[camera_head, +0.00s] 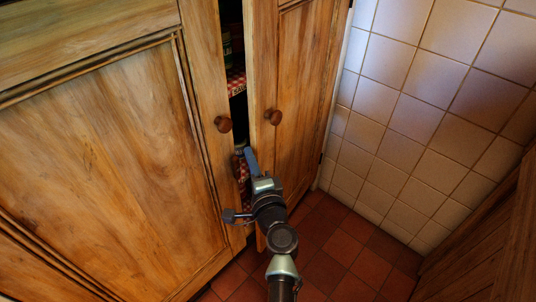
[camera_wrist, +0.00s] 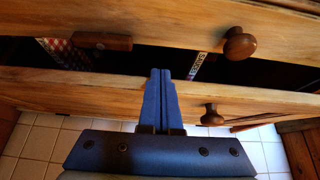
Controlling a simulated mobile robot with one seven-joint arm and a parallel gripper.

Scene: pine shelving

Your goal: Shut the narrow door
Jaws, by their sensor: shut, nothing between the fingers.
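The narrow door (camera_head: 290,110) is the right-hand wooden door in the head view. It stands ajar, with a dark gap between it and the wide door (camera_head: 100,140). Its round brown knob (camera_head: 273,117) is near its free edge. In the wrist view the narrow door (camera_wrist: 90,84) is the lower plank, with its knob (camera_wrist: 212,115) below. My gripper (camera_head: 249,155) is below the knobs at the gap. Its blue fingers are together and empty. In the wrist view the fingertips (camera_wrist: 161,74) overlap the narrow door's edge; I cannot tell if they touch it.
The wide door's knob (camera_head: 223,124) sits across the gap. Shelves with red checked edging (camera_head: 236,84) and goods show inside. A white tiled wall (camera_head: 400,110) rises on the right above a red tiled floor (camera_head: 340,250). A wooden panel (camera_head: 490,250) stands at lower right.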

